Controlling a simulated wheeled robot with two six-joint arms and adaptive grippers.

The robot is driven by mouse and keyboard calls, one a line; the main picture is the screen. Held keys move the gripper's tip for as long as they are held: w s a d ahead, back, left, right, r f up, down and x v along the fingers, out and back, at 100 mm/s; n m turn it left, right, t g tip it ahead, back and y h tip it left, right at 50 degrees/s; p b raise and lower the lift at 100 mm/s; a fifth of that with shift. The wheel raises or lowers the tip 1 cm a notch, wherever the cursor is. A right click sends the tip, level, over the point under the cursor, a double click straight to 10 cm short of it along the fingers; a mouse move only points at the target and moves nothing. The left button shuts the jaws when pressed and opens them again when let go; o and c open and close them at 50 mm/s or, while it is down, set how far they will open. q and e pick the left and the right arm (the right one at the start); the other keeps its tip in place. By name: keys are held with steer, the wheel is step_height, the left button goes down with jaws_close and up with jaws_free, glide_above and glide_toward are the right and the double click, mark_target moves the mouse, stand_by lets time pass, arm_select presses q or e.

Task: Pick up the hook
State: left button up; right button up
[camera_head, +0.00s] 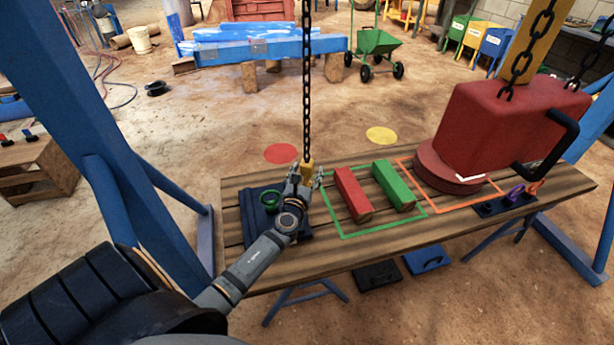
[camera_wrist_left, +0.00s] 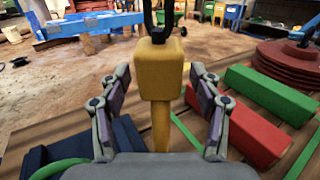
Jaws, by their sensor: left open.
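The yellow hook (camera_head: 308,172) hangs on a dark chain (camera_head: 307,80) just above the wooden table (camera_head: 340,250) in the head view. In the left wrist view the hook's yellow block (camera_wrist_left: 160,70) is upright, in the middle, with a narrow yellow part below it. My left gripper (camera_head: 305,178) is at the hook. Its two fingers stand open on either side of the hook, with gaps visible on both sides in the left wrist view (camera_wrist_left: 160,105). The hook's lower end is hidden behind the gripper's body. My right gripper is not in view.
A red block (camera_head: 353,195) and a green block (camera_head: 393,185) lie right of the gripper inside a green outline. A dark blue holder (camera_head: 255,205) with a green ring sits left. A large red body (camera_head: 500,125) hangs at the right. Blue frame legs flank the table.

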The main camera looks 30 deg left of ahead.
mark_target(305, 167)
arm_select(q)
steer(key=shift+c, duration=0.4)
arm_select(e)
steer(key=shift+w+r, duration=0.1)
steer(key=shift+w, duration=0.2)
arm_select(q)
steer(key=c, duration=0.7)
jaws_close()
steer(key=shift+w+r, duration=0.1)
steer(key=shift+r, duration=0.05)
steer(key=shift+r+p, duration=0.55)
steer(key=shift+p, duration=0.05)
step_height(305, 167, up, 2)
steer(key=shift+r+p, duration=0.2)
steer(key=shift+p, duration=0.95)
steer(key=s+d+r+p, duration=0.7)
steer(key=s+d+r, duration=0.1)
steer(key=d, duration=0.3)
steer(key=shift+d+r+p, duration=0.15)
steer(key=shift+r+p, duration=0.15)
steer(key=shift+r, duration=0.45)
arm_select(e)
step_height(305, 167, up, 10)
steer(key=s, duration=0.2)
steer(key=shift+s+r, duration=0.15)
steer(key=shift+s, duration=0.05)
